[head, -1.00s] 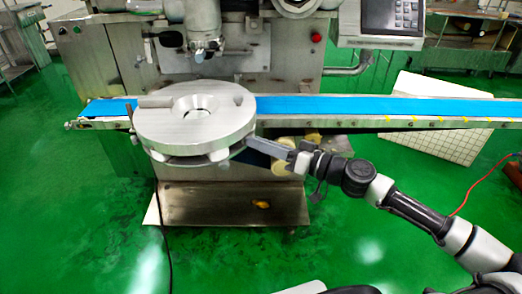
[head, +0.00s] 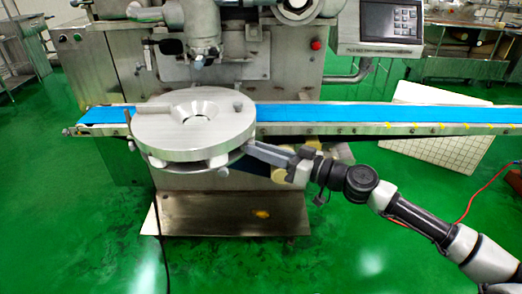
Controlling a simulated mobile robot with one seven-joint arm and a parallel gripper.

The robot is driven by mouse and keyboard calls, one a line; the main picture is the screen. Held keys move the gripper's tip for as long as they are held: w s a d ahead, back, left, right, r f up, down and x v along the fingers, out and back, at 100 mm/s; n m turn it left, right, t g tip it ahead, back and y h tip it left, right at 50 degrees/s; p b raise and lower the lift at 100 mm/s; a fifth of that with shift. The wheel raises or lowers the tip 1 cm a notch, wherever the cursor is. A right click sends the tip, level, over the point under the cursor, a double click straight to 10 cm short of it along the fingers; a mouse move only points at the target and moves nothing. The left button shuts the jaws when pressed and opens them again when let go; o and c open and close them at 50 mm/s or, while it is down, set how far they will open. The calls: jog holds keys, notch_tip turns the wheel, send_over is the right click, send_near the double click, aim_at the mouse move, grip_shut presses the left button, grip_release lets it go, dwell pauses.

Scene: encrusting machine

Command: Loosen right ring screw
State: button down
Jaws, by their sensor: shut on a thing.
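The ring is a large round metal disc (head: 165,128) with a centre hole, in front of the machine in the head view. My gripper (head: 250,148) reaches in from the right, its fingertips at the disc's lower right rim. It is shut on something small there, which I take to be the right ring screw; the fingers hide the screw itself. A thin upright pin (head: 128,116) stands at the disc's left edge.
A blue conveyor belt (head: 350,112) runs behind the disc to the right. The machine's nozzle (head: 201,45) hangs above and behind the disc. A metal plate (head: 200,215) lies low below it. Green floor (head: 330,250) is open in front.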

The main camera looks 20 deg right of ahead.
jog(key=c, duration=1.5)
grip_release()
jog(key=shift+c, duration=0.2)
jog(key=p+v, duration=0.2)
jog(key=v, duration=1.5)
jog(key=shift+s+d, duration=0.2)
jog(key=shift+d, duration=0.05)
jog(key=shift+a, duration=0.1)
